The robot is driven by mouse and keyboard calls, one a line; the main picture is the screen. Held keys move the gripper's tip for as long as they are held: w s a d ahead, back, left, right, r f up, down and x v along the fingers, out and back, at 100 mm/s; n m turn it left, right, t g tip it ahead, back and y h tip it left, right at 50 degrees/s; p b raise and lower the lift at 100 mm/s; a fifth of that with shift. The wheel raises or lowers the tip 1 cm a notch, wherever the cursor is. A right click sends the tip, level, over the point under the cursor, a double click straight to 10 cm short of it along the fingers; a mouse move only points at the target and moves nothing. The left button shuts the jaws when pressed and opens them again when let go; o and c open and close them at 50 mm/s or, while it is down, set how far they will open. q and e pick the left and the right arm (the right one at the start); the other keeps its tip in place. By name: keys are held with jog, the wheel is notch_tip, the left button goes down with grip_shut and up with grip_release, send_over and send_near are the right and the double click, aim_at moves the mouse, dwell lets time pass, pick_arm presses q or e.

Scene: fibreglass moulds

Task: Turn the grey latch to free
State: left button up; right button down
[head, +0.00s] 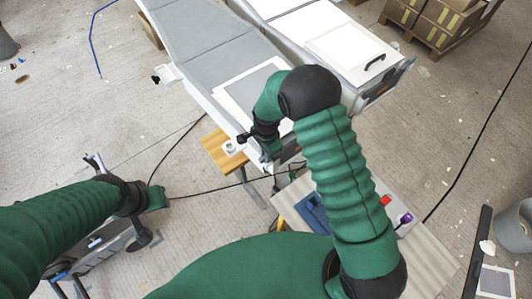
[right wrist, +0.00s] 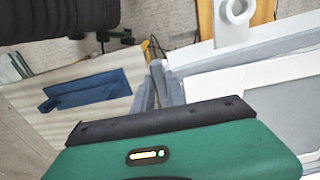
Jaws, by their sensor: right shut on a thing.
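My right gripper (right wrist: 158,82) is at the near end of the grey-and-white mould (head: 205,45). In the right wrist view its grey fingers are close together, shut on a narrow grey piece by the mould's corner that I take to be the grey latch. The fingers and the gripper's green body hide most of it, so I cannot tell its angle. In the head view my right arm covers this spot. My left gripper (head: 95,162) is at the left, far from the mould; its jaw opening is unclear.
A white ring (right wrist: 237,10) on a tab sticks out beside the mould, above a wooden stool (head: 222,155). A board with a blue tool (right wrist: 90,92) lies near my right arm. A second white mould (head: 345,50) and boxes on a pallet (head: 435,25) stand behind. Cables cross the floor.

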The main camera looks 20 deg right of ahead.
jog(key=shift+w+r+m, duration=0.1)
jog(key=shift+w+m, duration=0.05)
jog(key=shift+m, duration=0.15)
jog(key=m, duration=0.8)
jog(key=shift+r+p, duration=0.15)
jog(key=shift+p, duration=0.15)
jog(key=m+p, duration=0.2)
jog(key=m, duration=0.3)
jog(key=shift+w, duration=0.1)
jog(key=shift+m+p, duration=0.6)
jog(key=shift+m, duration=1.6)
jog(key=c, duration=1.6)
grip_release()
jog(key=shift+c, duration=0.2)
